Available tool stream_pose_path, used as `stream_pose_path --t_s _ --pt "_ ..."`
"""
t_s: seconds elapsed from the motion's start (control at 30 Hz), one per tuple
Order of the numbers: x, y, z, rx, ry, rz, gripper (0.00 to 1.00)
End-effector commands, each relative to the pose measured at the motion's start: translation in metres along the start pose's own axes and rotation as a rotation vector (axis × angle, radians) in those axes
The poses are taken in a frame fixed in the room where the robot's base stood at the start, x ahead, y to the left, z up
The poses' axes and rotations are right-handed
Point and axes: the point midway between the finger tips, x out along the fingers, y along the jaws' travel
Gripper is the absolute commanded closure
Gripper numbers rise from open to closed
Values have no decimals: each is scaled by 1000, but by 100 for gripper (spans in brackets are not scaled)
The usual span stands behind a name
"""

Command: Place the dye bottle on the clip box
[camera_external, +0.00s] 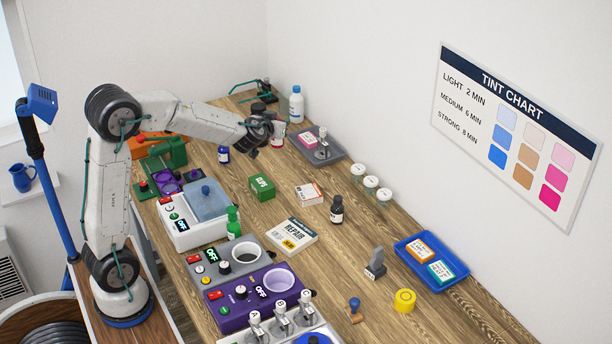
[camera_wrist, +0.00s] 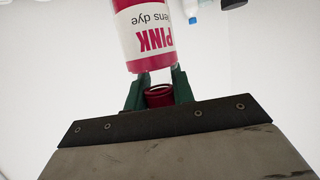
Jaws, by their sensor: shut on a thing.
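The dye bottle (camera_wrist: 152,38) is pink-red with a white label reading "PINK" and "lens dye", upside down in the wrist view. My gripper (camera_wrist: 158,76) is shut on it, with green fingers on both sides near its red cap. In the external view the bottle (camera_external: 279,134) shows small at the end of my arm, partly hidden by my gripper (camera_external: 268,133). The clip box (camera_external: 262,187) is a small green box marked "CLIPS", lying on the bench below and nearer the camera than my gripper. Its visible top is bare.
A grey tray (camera_external: 326,157) with a pink box is right of my gripper.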

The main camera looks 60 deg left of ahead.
Motion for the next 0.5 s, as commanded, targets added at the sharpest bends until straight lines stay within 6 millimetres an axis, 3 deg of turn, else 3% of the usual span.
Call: stream_pose_path --t_s 0.1,0.3,0.5 --pt "-17 -17 20 -44 -3 -128 100" --pt "-22 -49 46 -85 -2 -240 100" --pt "-10 -50 77 -80 -4 -225 100"
